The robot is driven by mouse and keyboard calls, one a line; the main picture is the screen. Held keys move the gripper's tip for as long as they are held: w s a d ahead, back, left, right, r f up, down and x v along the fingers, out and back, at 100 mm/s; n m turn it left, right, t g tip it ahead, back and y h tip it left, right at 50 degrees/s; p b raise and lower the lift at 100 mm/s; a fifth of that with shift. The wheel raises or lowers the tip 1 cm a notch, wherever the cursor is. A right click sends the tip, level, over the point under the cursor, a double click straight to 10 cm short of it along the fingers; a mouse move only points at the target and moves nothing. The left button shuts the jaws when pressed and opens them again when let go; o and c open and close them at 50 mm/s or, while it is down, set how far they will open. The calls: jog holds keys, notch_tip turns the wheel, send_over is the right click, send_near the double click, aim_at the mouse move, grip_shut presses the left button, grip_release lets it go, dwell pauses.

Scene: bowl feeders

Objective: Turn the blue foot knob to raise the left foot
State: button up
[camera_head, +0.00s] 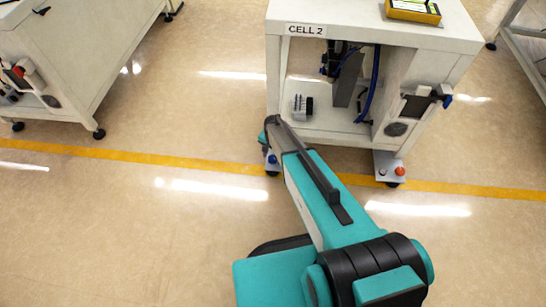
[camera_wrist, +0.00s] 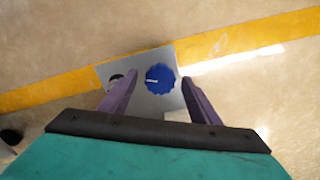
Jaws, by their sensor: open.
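The blue foot knob (camera_wrist: 160,79) shows in the wrist view as a scalloped disc with a white mark, on a grey foot plate (camera_wrist: 142,68). My gripper (camera_wrist: 157,84) is open, with one purple finger on each side of the knob in the picture. I see no contact, and how far the fingertips are above the knob I cannot tell. In the head view a bit of the blue knob (camera_head: 271,159) shows at the left foot of the CELL 2 cabinet (camera_head: 430,33), beside the end of my arm. My fingers are hidden there.
An orange knob (camera_head: 400,171) sits on the cabinet's right foot plate (camera_head: 386,161). A dark round part (camera_wrist: 116,79) is beside the blue knob on its plate. A yellow floor line (camera_head: 140,157) runs past the feet. Another white cabinet (camera_head: 70,50) stands at left; floor between is clear.

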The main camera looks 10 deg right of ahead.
aim_at(273, 159)
notch_tip(273, 159, up, 14)
jog(key=p, duration=0.2)
jog(key=shift+f, duration=0.15)
dwell(0.4)
dwell(0.4)
jog(key=s+r+n+g+p, duration=0.1)
jog(key=s+p, duration=0.4)
jog(key=s, duration=0.8)
jog(key=s+d+r+n+g+p, duration=0.1)
jog(key=s+r+n+p, duration=0.3)
jog(key=s, duration=1)
jog(key=s+r+n+g+p, duration=0.3)
jog(key=s+r+p, duration=0.3)
jog(key=s, duration=0.7)
jog(key=shift+s+d+p, duration=0.3)
jog(key=shift+d+p, duration=0.1)
jog(key=shift+p, duration=0.05)
